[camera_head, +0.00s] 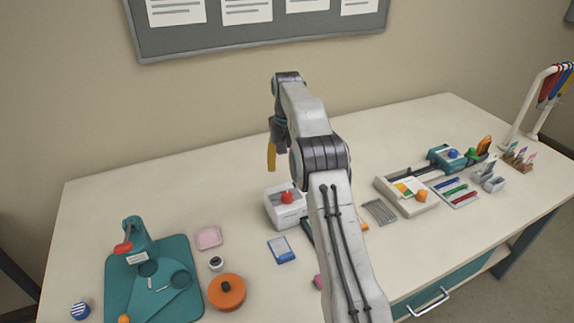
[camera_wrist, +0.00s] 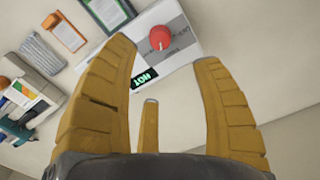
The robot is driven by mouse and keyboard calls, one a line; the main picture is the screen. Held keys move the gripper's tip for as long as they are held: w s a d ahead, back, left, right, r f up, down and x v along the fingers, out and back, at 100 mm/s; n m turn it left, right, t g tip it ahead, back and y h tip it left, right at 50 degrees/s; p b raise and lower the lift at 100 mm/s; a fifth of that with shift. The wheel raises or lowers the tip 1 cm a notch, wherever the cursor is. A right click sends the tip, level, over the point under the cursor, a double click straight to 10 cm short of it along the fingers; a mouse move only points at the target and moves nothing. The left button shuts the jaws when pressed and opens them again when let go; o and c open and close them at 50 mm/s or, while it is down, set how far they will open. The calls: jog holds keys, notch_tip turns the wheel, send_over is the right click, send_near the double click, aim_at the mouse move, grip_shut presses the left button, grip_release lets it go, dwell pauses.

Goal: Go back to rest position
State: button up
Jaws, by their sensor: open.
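My gripper (camera_head: 272,156) hangs above the table, near its back edge, over the white machine with a red knob. In the wrist view its yellow fingers (camera_wrist: 165,80) are spread apart with nothing between them. The white machine (camera_head: 285,212) stands on the table below my gripper; in the wrist view its body (camera_wrist: 178,62) lies beyond the fingertips, with a red knob (camera_wrist: 160,38) on top and a small dark display with green letters. My arm hides part of the table's middle.
A teal press (camera_head: 140,240) on a teal base and an orange round container (camera_head: 226,291) stand at the left. A blue-and-white card (camera_head: 281,250) lies mid-table. A cream tray device (camera_head: 406,197), pens and a lanyard rack (camera_head: 535,105) stand at the right. A notice board hangs behind.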

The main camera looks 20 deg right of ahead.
jog(key=s+a+r+n+t, duration=0.1)
jog(key=s+a+r, duration=0.3)
jog(key=s+r, duration=0.3)
jog(key=s+a+r+n+t, duration=0.1)
jog(key=s+a+r, duration=0.3)
jog(key=s+r, duration=0.25)
jog(key=s+a+f+t, duration=0.1)
jog(key=s+a+f, duration=0.1)
jog(key=s, duration=0.9)
jog(key=s+a+f+n+t, duration=0.1)
jog(key=s+a+f, duration=0.1)
jog(key=s, duration=1)
jog(key=shift+s+a+f+n, duration=0.15)
jog(key=shift+s+f+n, duration=0.15)
jog(key=shift+f, duration=0.5)
jog(key=shift+w, duration=0.1)
